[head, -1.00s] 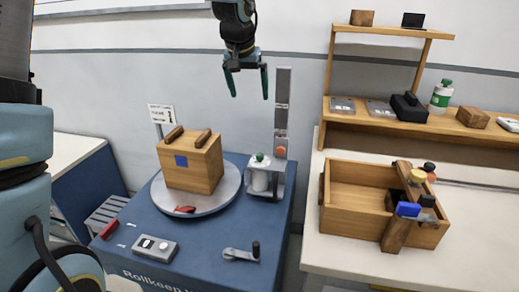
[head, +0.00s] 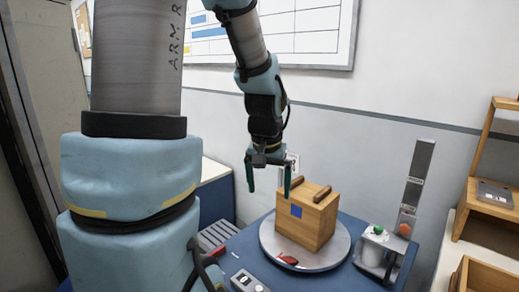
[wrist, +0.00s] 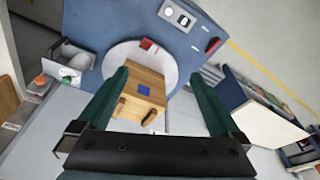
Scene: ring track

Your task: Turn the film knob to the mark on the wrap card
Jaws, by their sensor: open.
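An orange knob (head: 405,229) sits low on the upright grey column (head: 417,180) at the right of the blue table, behind a white roll with a green top (head: 373,249). The knob also shows at the left of the wrist view (wrist: 40,80).
The wooden box (head: 308,226) with two dark handles and a blue patch stands on a round grey turntable (head: 335,254). A red clip-like item (head: 287,260) lies on the turntable. A switch box (head: 247,283) is at the table's front. Shelves stand at right.

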